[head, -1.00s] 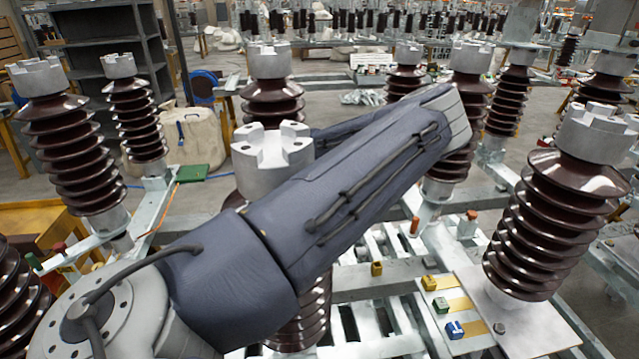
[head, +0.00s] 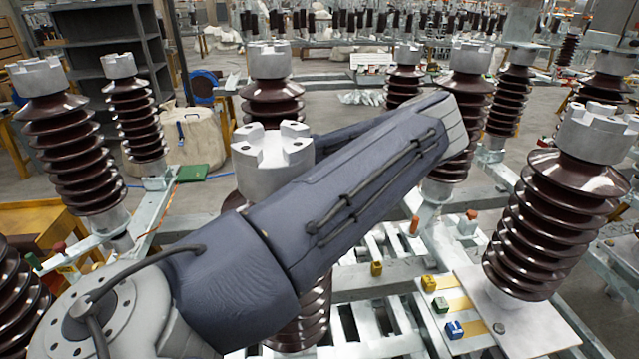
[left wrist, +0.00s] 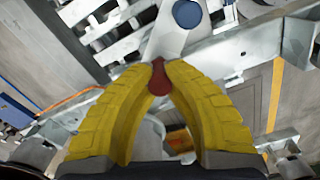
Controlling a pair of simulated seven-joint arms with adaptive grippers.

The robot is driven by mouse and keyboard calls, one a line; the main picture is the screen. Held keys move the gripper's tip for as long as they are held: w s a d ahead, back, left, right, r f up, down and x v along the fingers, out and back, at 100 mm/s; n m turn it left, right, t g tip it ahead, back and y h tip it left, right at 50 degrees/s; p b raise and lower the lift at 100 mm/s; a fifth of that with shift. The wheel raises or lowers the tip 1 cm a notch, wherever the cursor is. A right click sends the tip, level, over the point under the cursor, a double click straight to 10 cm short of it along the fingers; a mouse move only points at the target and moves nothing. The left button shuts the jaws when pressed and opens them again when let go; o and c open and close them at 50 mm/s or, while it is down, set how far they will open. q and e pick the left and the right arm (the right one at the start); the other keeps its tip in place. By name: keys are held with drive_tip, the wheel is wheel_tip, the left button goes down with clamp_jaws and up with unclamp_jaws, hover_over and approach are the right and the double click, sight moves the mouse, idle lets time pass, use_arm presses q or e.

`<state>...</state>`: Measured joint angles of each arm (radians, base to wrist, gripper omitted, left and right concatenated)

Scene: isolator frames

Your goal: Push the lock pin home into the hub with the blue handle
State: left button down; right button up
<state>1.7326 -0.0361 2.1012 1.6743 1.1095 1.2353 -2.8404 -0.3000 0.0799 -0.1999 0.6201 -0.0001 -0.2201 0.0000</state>
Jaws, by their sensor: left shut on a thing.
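In the left wrist view my left gripper (left wrist: 158,88) has two yellow ribbed fingers. Their tips close on a small dark red piece (left wrist: 158,77), against the end of a pale metal part (left wrist: 180,38). A round dark blue disc (left wrist: 187,14) sits on that part, just beyond the fingertips. In the head view my left arm crosses the middle and its gripper is hidden. A small blue block (head: 455,329) lies at the lower right on a pale plate. I cannot tell which part is the lock pin or the hub. My right gripper is not in view.
Ribbed brown insulators with grey caps (head: 272,150) stand all around my arm. Green (head: 441,304) and yellow (head: 429,282) blocks lie near the blue one. Orange-topped posts (head: 414,226) rise from the metal frame. A dark shelf (head: 105,60) stands at the back left.

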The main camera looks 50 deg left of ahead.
use_arm(q)
drive_tip(key=shift+f, duration=1.05)
drive_tip(key=c, duration=1.4)
unclamp_jaws()
wheel_tip(320, 180, up, 12)
drive_tip(key=shift+a, duration=0.1)
drive_tip(key=shift+s, duration=0.15)
